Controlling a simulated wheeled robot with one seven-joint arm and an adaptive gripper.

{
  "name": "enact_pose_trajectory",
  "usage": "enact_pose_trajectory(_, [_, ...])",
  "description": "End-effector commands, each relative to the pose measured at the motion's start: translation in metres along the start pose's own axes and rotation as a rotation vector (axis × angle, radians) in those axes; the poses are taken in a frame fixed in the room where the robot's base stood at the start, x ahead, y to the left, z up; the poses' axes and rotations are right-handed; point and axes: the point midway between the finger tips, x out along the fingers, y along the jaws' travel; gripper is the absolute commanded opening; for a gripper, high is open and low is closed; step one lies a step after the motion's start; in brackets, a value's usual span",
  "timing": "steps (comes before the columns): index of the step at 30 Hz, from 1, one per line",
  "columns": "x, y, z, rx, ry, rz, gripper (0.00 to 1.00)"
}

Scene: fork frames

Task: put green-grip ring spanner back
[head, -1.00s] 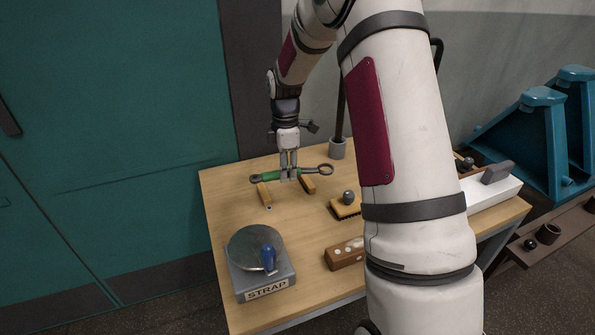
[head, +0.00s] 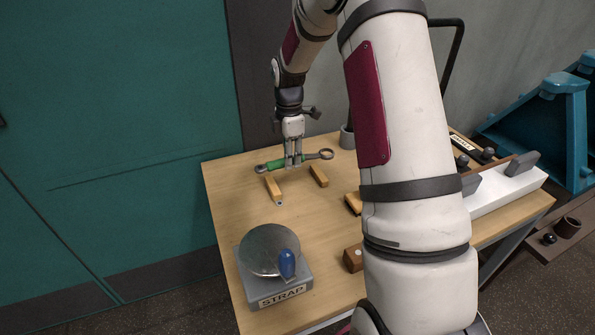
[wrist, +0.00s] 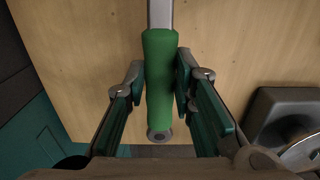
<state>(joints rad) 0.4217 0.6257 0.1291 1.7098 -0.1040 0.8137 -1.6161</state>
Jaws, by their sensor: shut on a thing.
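The green-grip ring spanner (head: 276,164) is a grey metal bar with a green sleeve and a ring at its end. My gripper (head: 293,164) points down and is shut on it. In the head view the spanner lies roughly level, just behind and apparently above two wooden blocks, the left block (head: 273,190) and the right block (head: 319,176). In the wrist view the green grip (wrist: 160,80) runs between my two fingers, with a small round end nearest the camera. The exact height over the table cannot be told.
A brown block (head: 352,258) is partly behind my arm. A white tray (head: 510,193) is at right. A dark lamp-like stand (head: 347,138) is behind.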

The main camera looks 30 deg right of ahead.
Motion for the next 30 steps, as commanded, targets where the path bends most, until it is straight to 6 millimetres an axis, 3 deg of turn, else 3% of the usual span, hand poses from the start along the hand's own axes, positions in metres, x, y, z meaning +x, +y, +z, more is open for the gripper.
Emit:
enact_pose_trajectory(8, [0.034,-0.001,0.000,0.000,0.000,-0.003,0.00])
enact_pose_trajectory(15, [0.049,0.000,0.000,0.000,0.000,0.001,0.00])
enact_pose_trajectory(30, [0.055,0.000,0.000,0.000,0.000,0.001,0.00])
